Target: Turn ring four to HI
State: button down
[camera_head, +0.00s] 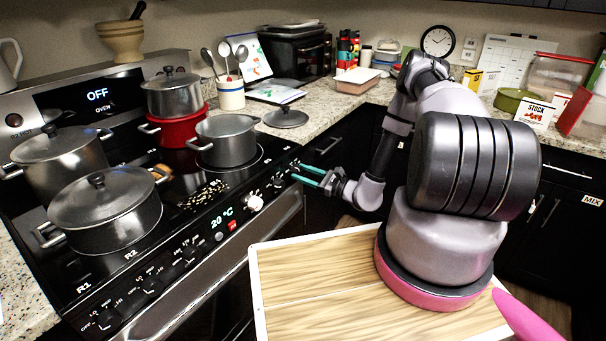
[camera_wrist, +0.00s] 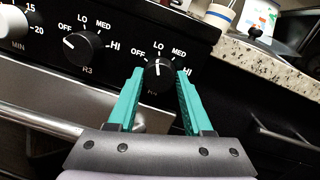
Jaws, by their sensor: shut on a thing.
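The ring four knob (camera_wrist: 158,75) is a black dial on the stove's front panel, seen in the wrist view. In the head view my gripper (camera_head: 296,171) reaches the right end of the stove panel, where the fingers hide most of the knob.
The R3 knob (camera_wrist: 84,47) is just left, its pointer towards OFF. A white timer knob (camera_head: 254,203) lies further along. A grey pot (camera_head: 227,145) stands on the hob behind the panel. The oven handle (camera_wrist: 40,122) runs below. The granite counter (camera_wrist: 262,68) begins at right.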

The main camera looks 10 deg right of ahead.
jog(key=m, duration=0.5)
jog(key=shift+f+t, duration=0.1)
jog(key=shift+t, duration=0.2)
jog(key=m+h, duration=0.1)
jog(key=m, duration=0.4)
jog(key=shift+s+t, duration=0.1)
jog(key=shift+t, duration=0.3)
jog(key=m, duration=0.5)
jog(key=shift+h, duration=0.3)
jog(key=m+h, duration=0.1)
jog(key=m, duration=0.4)
jog(key=shift+a+m+t, duration=0.1)
jog(key=shift+m+t, duration=0.2)
jog(key=shift+t, duration=0.1)
jog(key=shift+c, duration=1.6)
grip_release()
